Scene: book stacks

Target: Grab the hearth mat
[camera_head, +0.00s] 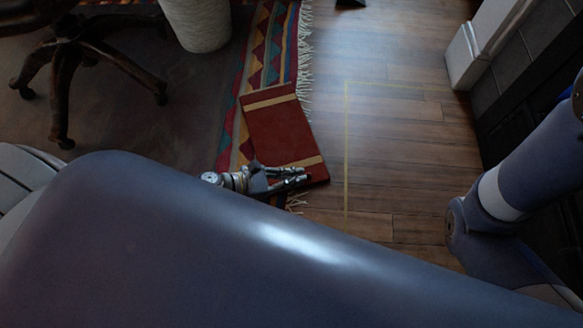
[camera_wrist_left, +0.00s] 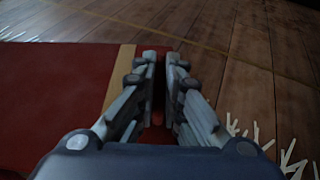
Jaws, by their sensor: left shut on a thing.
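The hearth mat (camera_head: 278,132) is dark red with a tan stripe near each end. It lies at an angle, partly over a patterned rug and partly on the wood floor. My left gripper (camera_head: 303,175) is at the mat's near end, by the lower tan stripe. In the left wrist view the mat (camera_wrist_left: 55,95) spreads to the left, and a strip of its red shows between the fingers. The left gripper (camera_wrist_left: 161,62) is shut on the mat's edge. My right arm shows at the right, but its gripper is out of view.
The patterned fringed rug (camera_head: 268,50) lies under the mat. A thin yellow outline (camera_head: 347,140) marks clear wood floor to its right. A dark chair base (camera_head: 85,50) and a pale basket (camera_head: 198,22) stand upper left. A white fireplace surround (camera_head: 468,58) stands at the right.

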